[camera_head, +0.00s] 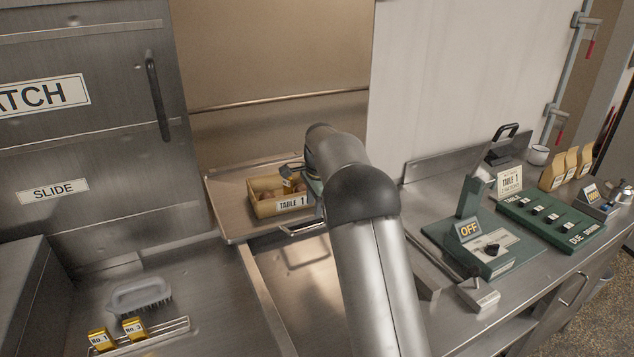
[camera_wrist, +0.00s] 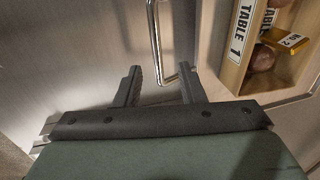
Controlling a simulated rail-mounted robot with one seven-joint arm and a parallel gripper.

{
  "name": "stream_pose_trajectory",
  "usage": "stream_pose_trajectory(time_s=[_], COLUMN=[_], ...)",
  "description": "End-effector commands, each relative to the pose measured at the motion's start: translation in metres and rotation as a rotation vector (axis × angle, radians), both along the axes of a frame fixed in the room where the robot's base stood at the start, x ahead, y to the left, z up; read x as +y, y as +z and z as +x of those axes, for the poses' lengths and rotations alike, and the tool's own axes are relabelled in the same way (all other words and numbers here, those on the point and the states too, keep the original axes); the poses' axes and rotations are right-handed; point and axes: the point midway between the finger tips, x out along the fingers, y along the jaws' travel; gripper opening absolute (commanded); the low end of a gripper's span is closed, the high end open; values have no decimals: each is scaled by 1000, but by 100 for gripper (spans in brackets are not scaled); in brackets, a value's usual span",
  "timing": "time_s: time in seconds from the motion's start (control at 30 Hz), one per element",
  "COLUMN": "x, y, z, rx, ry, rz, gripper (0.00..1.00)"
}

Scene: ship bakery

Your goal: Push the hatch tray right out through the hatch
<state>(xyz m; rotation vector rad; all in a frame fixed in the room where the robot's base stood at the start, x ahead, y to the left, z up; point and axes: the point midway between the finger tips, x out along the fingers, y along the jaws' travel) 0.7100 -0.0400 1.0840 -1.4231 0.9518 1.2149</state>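The hatch tray (camera_head: 228,212) is a flat metal tray in the hatch opening, with a bar handle (camera_head: 290,231) on its near edge. On it sits a yellow basket (camera_head: 265,208) labelled TABLE 1, holding brown buns and a yellow No. 2 tag; the basket also shows at the upper right of the wrist view (camera_wrist: 236,72). My arm hides the tray's right end and most of my gripper in the head view. In the wrist view my gripper (camera_wrist: 162,86) is open and empty, its fingers either side of the handle's near end (camera_wrist: 156,40). Contact cannot be told.
The hatch's sliding door (camera_head: 110,120) stands at the left of the opening, and a rail (camera_head: 280,99) crosses behind the tray. A green OFF switch box (camera_head: 480,245) and a green panel (camera_head: 550,222) stand on the right counter. A brush (camera_head: 140,294) lies at lower left.

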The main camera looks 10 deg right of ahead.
Motion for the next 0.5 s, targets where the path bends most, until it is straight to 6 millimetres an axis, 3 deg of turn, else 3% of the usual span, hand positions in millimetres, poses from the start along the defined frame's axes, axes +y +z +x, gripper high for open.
stream_pose_trajectory(time_s=[0.3, 0.5], x=[-3, -4], y=[71, 94], z=[-13, -18], rx=[-5, -2], ry=[0, -1], rz=[-1, 0], gripper=[36, 36])
